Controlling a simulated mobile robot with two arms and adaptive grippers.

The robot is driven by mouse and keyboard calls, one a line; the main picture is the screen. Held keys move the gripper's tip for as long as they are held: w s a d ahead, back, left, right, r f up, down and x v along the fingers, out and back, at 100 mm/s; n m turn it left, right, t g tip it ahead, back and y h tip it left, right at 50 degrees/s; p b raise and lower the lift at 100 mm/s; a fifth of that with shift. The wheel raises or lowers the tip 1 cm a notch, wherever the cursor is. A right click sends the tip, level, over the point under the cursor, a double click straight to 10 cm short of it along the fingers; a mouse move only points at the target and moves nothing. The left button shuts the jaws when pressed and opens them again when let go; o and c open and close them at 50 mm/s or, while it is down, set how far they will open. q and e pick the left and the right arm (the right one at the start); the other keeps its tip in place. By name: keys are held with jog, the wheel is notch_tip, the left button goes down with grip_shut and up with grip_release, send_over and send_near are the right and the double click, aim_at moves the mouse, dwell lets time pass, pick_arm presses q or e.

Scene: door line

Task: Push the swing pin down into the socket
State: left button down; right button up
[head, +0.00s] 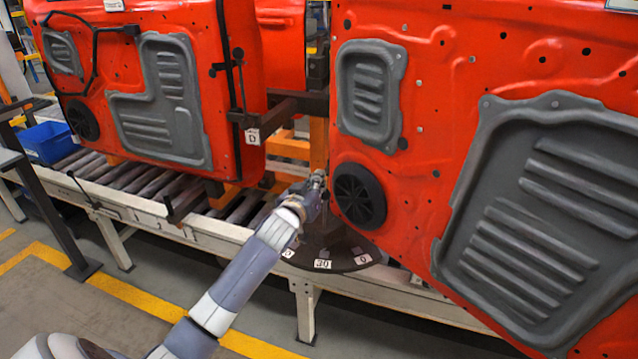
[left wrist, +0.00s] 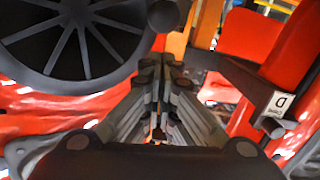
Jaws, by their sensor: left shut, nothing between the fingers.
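My left gripper (head: 317,182) is shut and empty, in front of the orange post between the two red doors. Its closed fingers (left wrist: 162,75) also show in the left wrist view. Just beyond the fingertips there is a dark round knob (left wrist: 167,14), which looks like the top of the swing pin; I cannot tell whether the fingers touch it. In the head view the gripper hides the pin. A dark round plate (head: 340,262) with number labels such as "30" lies below the gripper. I cannot make out the socket or how deep the pin sits.
A red door (head: 455,60) with a black speaker disc (head: 358,196) stands close to the gripper's right. Another red door (head: 215,30) hangs at left, with a dark bracket (head: 290,106) labelled "D" beside it. A roller conveyor (head: 150,205) runs below. A blue bin (head: 48,141) is far left.

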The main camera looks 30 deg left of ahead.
aim_at(325, 204)
pick_arm(q)
jog(key=shift+f, duration=0.6)
pick_arm(e)
jog(key=shift+a+r, duration=0.1)
jog(key=shift+a, duration=0.25)
pick_arm(q)
jog(key=shift+w, duration=0.1)
